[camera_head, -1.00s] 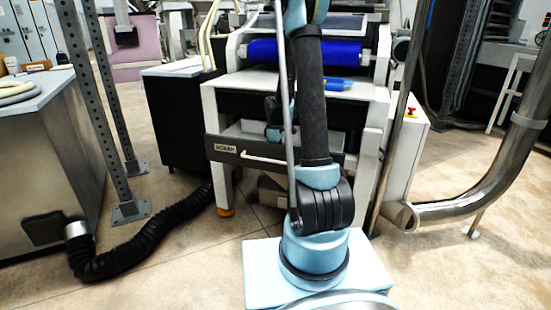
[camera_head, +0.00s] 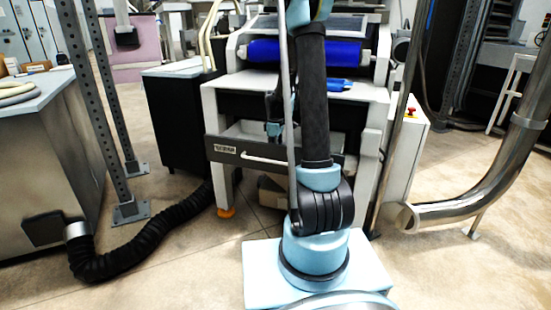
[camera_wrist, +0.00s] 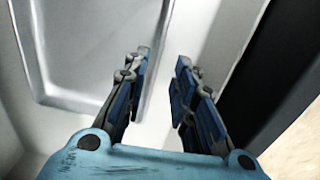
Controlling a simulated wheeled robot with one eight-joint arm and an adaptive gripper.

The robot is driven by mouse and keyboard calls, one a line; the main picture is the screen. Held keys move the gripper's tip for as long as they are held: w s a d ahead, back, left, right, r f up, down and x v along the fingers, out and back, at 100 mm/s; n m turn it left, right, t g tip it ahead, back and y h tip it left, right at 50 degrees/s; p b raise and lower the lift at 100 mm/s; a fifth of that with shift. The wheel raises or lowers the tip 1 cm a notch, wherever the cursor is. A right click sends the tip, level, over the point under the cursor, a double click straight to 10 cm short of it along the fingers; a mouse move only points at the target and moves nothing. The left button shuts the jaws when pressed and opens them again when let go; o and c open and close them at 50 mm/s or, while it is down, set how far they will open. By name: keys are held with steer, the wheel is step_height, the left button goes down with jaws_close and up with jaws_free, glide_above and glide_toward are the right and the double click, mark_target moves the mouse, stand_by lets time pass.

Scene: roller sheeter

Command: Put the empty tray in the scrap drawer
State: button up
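The scrap drawer (camera_head: 262,157) is pulled out from the machine's front. It has a dark front, a label and a light handle. In the wrist view its pale interior (camera_wrist: 225,60) and dark front (camera_wrist: 290,60) show. A grey tray (camera_wrist: 90,50) with a raised, rounded rim lies inside the drawer at the upper left; nothing shows on its visible part. My gripper (camera_wrist: 158,85) is open and empty, its blue-padded fingers apart over the drawer beside the tray's edge.
The sheeter's blue roller (camera_head: 262,51) sits above its white table. A blue object (camera_head: 338,86) lies on that table. A dark cabinet (camera_head: 170,125) stands left of the machine. Posts and a thick metal pipe (camera_head: 470,208) stand at the right.

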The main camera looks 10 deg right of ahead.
step_height(320, 180, up, 9)
steer(key=s+r+m, duration=0.3)
steer(key=s+r, duration=0.2)
steer(key=s, duration=0.4)
steer(key=s+d+f+m, duration=0.1)
steer(key=s+f+m, duration=0.1)
steer(key=s, duration=0.7)
steer(key=s+f+m+t, duration=0.1)
steer(key=s+m, duration=0.3)
steer(key=s, duration=0.6)
steer(key=s+d+f+m+t, duration=0.1)
steer(key=s+f+m, duration=0.1)
steer(key=s, duration=0.7)
steer(key=shift+s+d+f+m, duration=0.3)
steer(key=shift+d+m, duration=0.05)
steer(key=shift+m, duration=0.35)
steer(key=shift+w+f, duration=0.2)
steer(key=shift+w, duration=0.2)
